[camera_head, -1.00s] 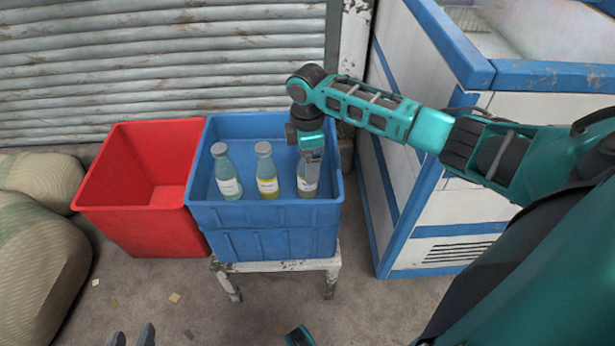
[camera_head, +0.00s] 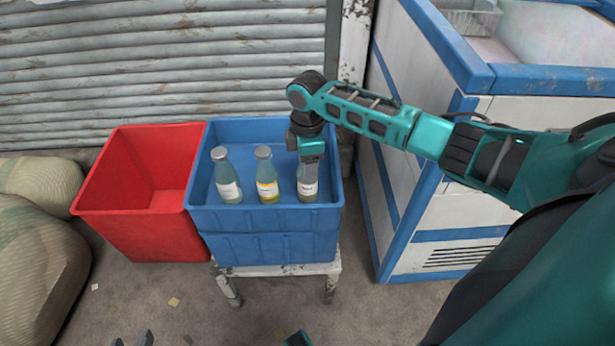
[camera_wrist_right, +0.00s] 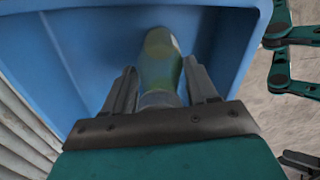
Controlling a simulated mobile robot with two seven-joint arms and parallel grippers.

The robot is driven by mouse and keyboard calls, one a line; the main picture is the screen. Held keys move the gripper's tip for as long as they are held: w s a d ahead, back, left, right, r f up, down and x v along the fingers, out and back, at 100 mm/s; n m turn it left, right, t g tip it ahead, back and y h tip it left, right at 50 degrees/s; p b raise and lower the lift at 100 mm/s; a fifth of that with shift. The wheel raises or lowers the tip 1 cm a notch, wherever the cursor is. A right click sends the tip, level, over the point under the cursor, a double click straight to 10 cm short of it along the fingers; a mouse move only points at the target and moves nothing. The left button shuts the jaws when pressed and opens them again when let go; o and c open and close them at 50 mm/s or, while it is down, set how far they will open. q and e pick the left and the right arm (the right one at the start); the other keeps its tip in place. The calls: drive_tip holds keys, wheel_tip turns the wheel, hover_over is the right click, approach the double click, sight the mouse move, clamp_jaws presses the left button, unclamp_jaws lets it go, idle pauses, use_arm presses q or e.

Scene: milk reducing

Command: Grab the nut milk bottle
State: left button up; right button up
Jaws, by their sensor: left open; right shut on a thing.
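Three capped bottles stand in the blue crate (camera_head: 262,221): a left one with pale greenish content (camera_head: 227,178), a middle one with yellow content (camera_head: 266,176) and a right one with brownish content (camera_head: 307,189). Their label text is too small to read, so I cannot tell by name which is nut milk. My right gripper (camera_head: 311,158) points down and is shut on the right bottle, hiding its top. In the right wrist view this bottle (camera_wrist_right: 160,70) sits between the two fingers (camera_wrist_right: 160,92). My left gripper (camera_head: 132,340) is open and empty at the bottom edge.
An empty red bin (camera_head: 132,238) stands against the crate's left side. The crate rests on a worn white stool (camera_head: 282,269). A white and blue freezer (camera_head: 440,215) stands at the right. Sacks (camera_head: 40,265) lie at the far left, and a shutter is behind.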

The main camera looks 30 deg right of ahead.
clamp_jaws()
